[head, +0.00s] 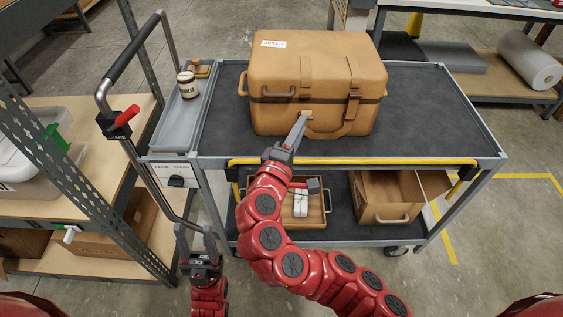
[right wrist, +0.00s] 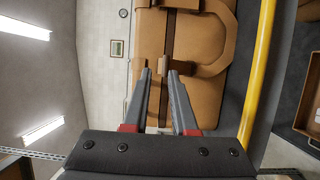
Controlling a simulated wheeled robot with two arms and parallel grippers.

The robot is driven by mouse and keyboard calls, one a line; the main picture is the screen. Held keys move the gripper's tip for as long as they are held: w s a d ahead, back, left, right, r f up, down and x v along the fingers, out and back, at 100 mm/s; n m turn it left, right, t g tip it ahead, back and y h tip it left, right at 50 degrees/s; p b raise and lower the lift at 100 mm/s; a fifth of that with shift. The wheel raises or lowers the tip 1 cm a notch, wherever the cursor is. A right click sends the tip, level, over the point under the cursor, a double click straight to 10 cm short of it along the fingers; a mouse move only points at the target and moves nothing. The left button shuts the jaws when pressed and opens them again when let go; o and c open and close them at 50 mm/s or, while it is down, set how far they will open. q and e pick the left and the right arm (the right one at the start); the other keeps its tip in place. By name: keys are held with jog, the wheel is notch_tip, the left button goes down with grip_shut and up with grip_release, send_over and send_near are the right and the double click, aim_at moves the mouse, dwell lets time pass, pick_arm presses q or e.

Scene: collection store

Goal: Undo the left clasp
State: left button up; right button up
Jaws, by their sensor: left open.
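The tan case (head: 315,75) stands closed on the top deck of the cart, with a label on its lid, two straps and a handle at its front. The left clasp (head: 306,114) is at the front, below the left strap, partly hidden by my right gripper (head: 301,126). In the right wrist view, my right gripper (right wrist: 160,74) has its fingers apart, with a small tan tab (right wrist: 165,64) of the case near the tips. I cannot tell whether they touch it. My left gripper (head: 197,236) is open and empty, low beside the cart's left end.
The cart (head: 430,120) has a yellow front rail (head: 350,162) just under my right arm. A grey side tray (head: 178,120) holds a labelled jar (head: 187,85) and a wooden-handled brush. Shelving (head: 95,190) stands at the left. The deck right of the case is clear.

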jog(key=v, duration=1.3)
jog(key=shift+d, duration=0.1)
